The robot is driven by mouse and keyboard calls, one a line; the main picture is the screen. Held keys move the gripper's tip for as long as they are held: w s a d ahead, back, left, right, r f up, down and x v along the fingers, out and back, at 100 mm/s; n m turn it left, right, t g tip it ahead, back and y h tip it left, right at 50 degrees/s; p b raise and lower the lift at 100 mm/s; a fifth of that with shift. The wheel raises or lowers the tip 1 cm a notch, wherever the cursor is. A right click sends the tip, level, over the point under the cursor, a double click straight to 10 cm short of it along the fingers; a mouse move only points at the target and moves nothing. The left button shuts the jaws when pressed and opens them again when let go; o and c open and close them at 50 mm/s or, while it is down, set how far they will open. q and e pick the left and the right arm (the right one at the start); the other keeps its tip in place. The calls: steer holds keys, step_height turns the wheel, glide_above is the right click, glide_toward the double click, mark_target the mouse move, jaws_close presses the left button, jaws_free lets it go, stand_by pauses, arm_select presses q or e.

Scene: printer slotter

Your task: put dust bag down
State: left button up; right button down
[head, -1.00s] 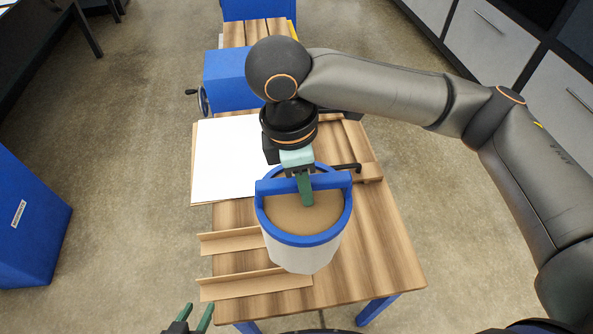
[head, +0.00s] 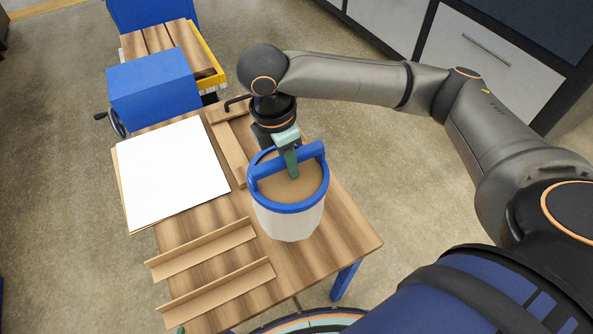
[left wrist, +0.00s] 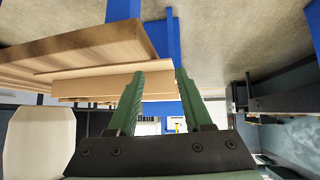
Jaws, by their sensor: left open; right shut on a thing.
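The dust bag (head: 288,222) is a pale white bucket-like bag with a blue rim and a blue handle bar across its top. It is upright over the right part of the wooden table (head: 345,232); I cannot tell whether its base touches the top. My right gripper (head: 291,163) is shut on the blue handle from above. My left gripper (left wrist: 155,90) is open and empty in the left wrist view, below and beside the table edge. Only a green fingertip of it shows at the bottom of the head view.
White sheets (head: 172,170) lie on the table's left. Two angled wooden strips (head: 205,247) lie near its front. A wooden bar (head: 228,145) stands behind the bag. A blue machine (head: 155,88) with a hand wheel is at the far end. Grey cabinets (head: 470,60) stand at the right.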

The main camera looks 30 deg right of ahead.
steer(key=shift+w+d+f, duration=0.15)
steer(key=shift+d+f, duration=0.3)
steer(key=shift+f, duration=0.1)
steer(key=shift+w+d+f, duration=0.15)
steer(key=shift+d+f, duration=0.3)
steer(key=shift+f, duration=0.05)
steer(key=shift+d+f, duration=0.15)
steer(key=shift+f, duration=1.55)
steer(key=c, duration=1.1)
jaws_free()
steer(key=shift+f, duration=0.2)
steer(key=shift+c, duration=0.2)
steer(key=o, duration=0.5)
steer(key=shift+c, duration=0.2)
